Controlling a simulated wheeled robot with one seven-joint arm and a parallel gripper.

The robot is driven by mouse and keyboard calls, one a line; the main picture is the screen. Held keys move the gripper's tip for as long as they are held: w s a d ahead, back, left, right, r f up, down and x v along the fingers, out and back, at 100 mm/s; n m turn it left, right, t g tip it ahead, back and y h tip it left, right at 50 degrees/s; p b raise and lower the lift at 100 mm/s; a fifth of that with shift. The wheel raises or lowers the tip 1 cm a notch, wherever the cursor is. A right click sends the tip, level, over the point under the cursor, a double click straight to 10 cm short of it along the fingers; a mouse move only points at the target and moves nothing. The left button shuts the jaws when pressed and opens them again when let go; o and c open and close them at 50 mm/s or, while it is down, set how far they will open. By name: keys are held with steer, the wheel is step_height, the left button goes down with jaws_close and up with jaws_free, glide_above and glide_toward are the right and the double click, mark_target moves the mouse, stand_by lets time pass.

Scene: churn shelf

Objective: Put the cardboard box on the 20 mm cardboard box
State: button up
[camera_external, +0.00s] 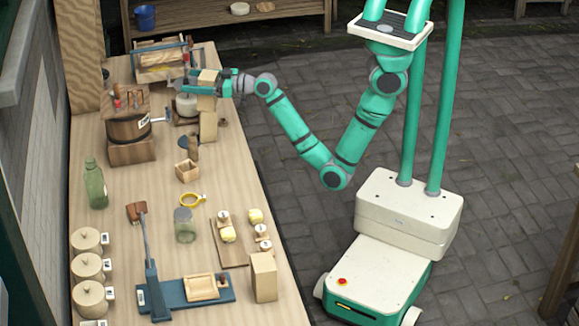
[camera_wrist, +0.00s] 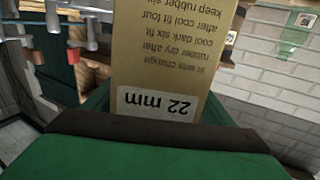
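A tan cardboard box (camera_external: 207,103) is between the fingers of my gripper (camera_external: 206,86) at the far right part of the bench. In the wrist view this box (camera_wrist: 173,45) fills the middle, close up, with an upside-down label reading "22 mm". Directly below it in the external view is another tan cardboard box (camera_external: 208,127), standing upright on the bench. I cannot tell whether the two boxes touch. A third, wider cardboard box (camera_external: 263,278) stands at the near right edge of the bench. No 20 mm label is readable.
A wooden press frame (camera_external: 160,62), a pale round container (camera_external: 186,106) and a wooden tub (camera_external: 128,125) stand close left of my gripper. A dark-handled tool (camera_external: 193,148) and small wooden box (camera_external: 187,171) are nearer. The bench's right edge is close.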

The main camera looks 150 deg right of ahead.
mark_target(216, 80)
steer(key=v, duration=0.8)
steer(key=r+v, duration=0.1)
steer(key=v, duration=0.3)
steer(key=shift+f, duration=0.1)
